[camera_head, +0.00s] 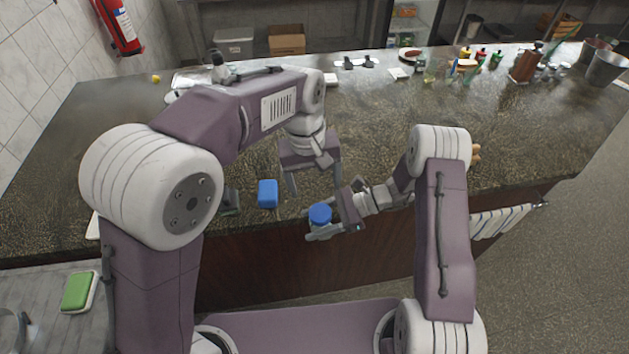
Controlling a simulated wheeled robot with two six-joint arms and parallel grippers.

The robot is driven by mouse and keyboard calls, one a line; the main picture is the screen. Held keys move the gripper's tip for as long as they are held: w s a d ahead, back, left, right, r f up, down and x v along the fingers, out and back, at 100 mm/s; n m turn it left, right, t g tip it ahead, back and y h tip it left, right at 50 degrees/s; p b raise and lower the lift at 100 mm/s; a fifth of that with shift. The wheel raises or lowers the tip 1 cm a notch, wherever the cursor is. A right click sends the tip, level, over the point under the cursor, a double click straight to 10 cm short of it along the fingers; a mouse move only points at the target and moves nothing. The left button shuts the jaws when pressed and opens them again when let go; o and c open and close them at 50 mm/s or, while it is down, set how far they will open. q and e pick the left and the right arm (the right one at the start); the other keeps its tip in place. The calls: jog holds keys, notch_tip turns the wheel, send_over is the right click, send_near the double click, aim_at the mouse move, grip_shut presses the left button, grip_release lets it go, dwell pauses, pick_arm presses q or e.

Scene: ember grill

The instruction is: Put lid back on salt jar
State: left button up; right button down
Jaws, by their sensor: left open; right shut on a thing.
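The salt jar (321,228) is small and round and is held in front of the counter's near edge. A round blue lid (320,213) is at its top; I cannot tell whether it is fully seated. My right gripper (323,227) is shut on the jar, reaching in from the right. The jar's body is partly hidden by the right gripper's fingers.
A blue block-like item (267,193) lies on the dark counter (385,115) left of the grippers, near the edge. A green sponge-like item (79,291) is at lower left. Bottles and bowls stand at the far right. A striped towel (500,221) hangs at the counter's front.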

dwell(0.5)
pick_arm(q)
jog(key=f+m, duration=0.1)
jog(key=f, duration=0.1)
jog(key=a+f+m+t, duration=0.1)
jog(key=f+m, duration=0.1)
jog(key=shift+a+f, duration=0.2)
jog(key=shift+f, duration=0.1)
pick_arm(e)
jog(key=shift+d, duration=0.1)
jog(key=shift+s+a, duration=0.1)
jog(key=shift+a, duration=0.1)
pick_arm(q)
jog(key=s+a+f, duration=0.2)
jog(key=s+a, duration=0.1)
jog(key=a, duration=0.4)
jog(key=s+a+f+n, duration=0.1)
jog(key=s+a+f, duration=0.1)
jog(key=s+a, duration=0.2)
jog(key=s+a+f+n+y, duration=0.1)
jog(key=s+a+f, duration=0.2)
jog(key=a, duration=0.6)
jog(key=shift+s+a, duration=0.2)
jog(key=shift+a, duration=0.15)
pick_arm(e)
jog(key=shift+d, duration=0.15)
